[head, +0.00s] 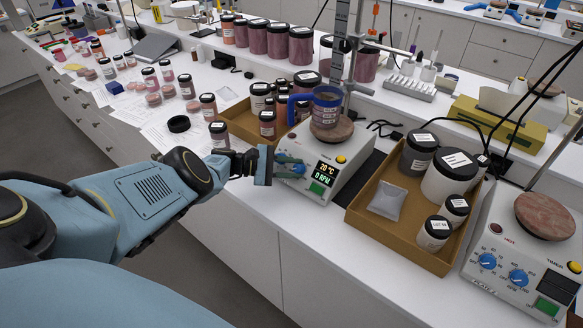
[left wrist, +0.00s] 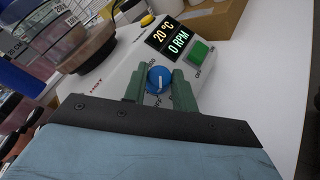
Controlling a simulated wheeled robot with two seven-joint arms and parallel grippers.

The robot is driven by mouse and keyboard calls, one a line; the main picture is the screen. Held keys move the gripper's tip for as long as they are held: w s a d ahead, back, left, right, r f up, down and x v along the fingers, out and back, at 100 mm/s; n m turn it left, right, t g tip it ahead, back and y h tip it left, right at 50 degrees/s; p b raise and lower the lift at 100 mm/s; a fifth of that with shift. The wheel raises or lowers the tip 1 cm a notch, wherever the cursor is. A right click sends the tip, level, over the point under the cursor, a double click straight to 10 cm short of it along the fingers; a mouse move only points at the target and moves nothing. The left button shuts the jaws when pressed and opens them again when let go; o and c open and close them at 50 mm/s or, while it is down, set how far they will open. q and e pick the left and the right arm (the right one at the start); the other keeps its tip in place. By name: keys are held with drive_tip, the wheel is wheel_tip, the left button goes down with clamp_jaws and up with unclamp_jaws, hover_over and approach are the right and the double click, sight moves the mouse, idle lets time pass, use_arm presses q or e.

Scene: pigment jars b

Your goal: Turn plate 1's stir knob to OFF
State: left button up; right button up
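The plate with the lit display (head: 325,165) stands in the middle of the bench. I take it for plate 1, as the unit at the right is marked as a plate too and its number is hard to read. Its display reads 20 °C and 0 RPM. A blue knob (head: 298,169) is on its front; in the left wrist view the knob (left wrist: 159,79) has a white pointer mark. My left gripper (head: 287,166) is at this knob. Its green fingers (left wrist: 160,88) lie snugly on both sides of it, apparently shut on it. My right gripper is out of view.
A blue-handled mug (head: 326,106) stands on the plate's round top. A cardboard tray (head: 405,222) with jars and a packet is to the right, then another plate (head: 520,250) with two blue knobs. Several jars crowd the bench behind my left gripper.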

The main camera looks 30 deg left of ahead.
use_arm(q)
drive_tip(key=o, duration=0.4)
drive_tip(key=shift+d, duration=0.15)
drive_tip(key=shift+o, duration=0.2)
drive_tip(key=p+v, duration=0.1)
drive_tip(key=v, duration=1.2)
drive_tip(key=shift+a+p, duration=0.2)
drive_tip(key=shift+p, duration=0.15)
